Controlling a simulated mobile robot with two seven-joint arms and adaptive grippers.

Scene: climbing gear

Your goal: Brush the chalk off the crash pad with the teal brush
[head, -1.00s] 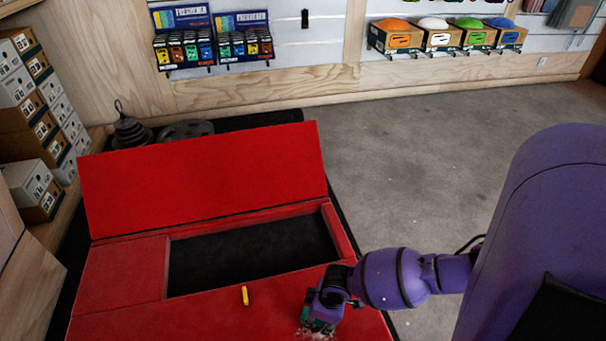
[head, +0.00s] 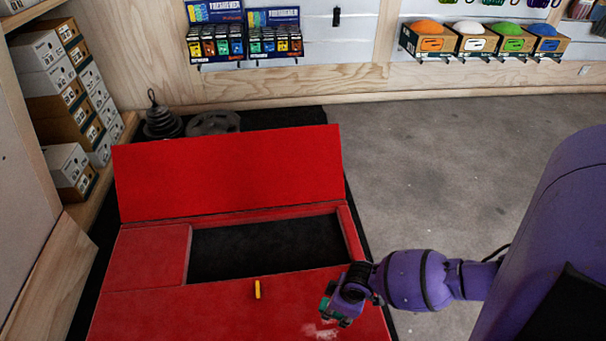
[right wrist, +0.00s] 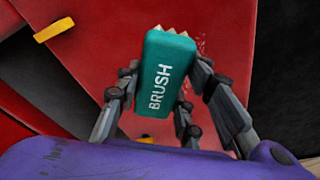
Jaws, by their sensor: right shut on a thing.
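The crash pad (head: 215,310) is red and lies on the floor, with a raised red flap (head: 230,175) at its far side. A whitish chalk smear (head: 322,331) shows on its near right part. My right gripper (head: 343,304) is shut on the teal brush (head: 328,301), just right of and above the smear in the head view. In the right wrist view the brush (right wrist: 168,75) sits between the fingers, with "BRUSH" lettered on it and pale bristle tips at its far end. I cannot tell whether the bristles touch the pad. My left gripper is not in view.
A yellow piece (head: 257,289) sits on the pad near a dark opening (head: 265,248). Stacked boxes (head: 68,95) stand on the left, and dark weights (head: 162,121) sit behind the pad. Grey floor (head: 430,160) is clear to the right.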

